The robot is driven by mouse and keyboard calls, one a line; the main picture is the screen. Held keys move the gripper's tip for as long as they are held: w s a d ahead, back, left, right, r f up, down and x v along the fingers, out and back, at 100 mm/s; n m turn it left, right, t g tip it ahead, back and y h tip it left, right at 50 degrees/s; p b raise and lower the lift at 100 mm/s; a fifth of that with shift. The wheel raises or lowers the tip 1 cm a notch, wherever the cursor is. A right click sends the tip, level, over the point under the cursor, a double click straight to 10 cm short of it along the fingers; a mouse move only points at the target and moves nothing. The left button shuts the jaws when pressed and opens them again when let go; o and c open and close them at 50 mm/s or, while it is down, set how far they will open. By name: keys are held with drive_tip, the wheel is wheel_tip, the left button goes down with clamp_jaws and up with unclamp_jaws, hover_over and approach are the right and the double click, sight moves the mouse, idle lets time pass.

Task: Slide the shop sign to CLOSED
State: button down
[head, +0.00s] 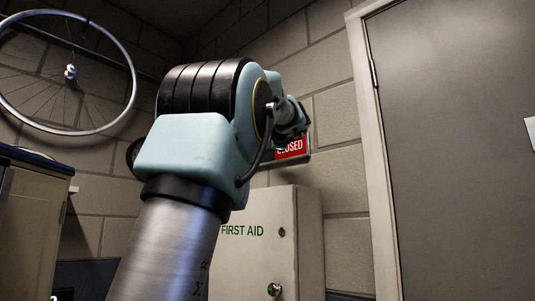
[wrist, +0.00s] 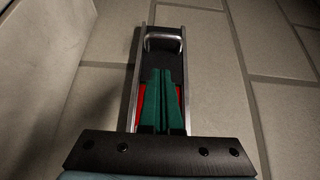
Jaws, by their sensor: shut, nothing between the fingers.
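The shop sign is a long framed strip on the block wall. In the head view its red CLOSED panel (head: 292,148) shows just beyond my arm, and the rest of the sign is hidden. In the wrist view the sign has metal side rails (wrist: 188,70), a dark slider with a pale bar handle (wrist: 163,42), and red (wrist: 140,100) on both sides of my fingers. My gripper (wrist: 163,72) has its green fingers shut together and empty, over the sign with the tips just short of the handle. I cannot tell whether they touch the slider.
A white FIRST AID cabinet (head: 255,260) stands out from the wall below the sign. A grey door (head: 455,150) with a pale frame is at the right. A bicycle wheel (head: 70,72) hangs at upper left, above a bench or cabinet (head: 30,210).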

drive_tip(key=s+d+b, duration=0.1)
drive_tip(key=s+b, duration=0.2)
drive_tip(key=s, duration=0.4)
drive_tip(key=shift+d, duration=0.2)
drive_tip(key=shift+s, duration=0.1)
drive_tip(key=shift+s, duration=0.1)
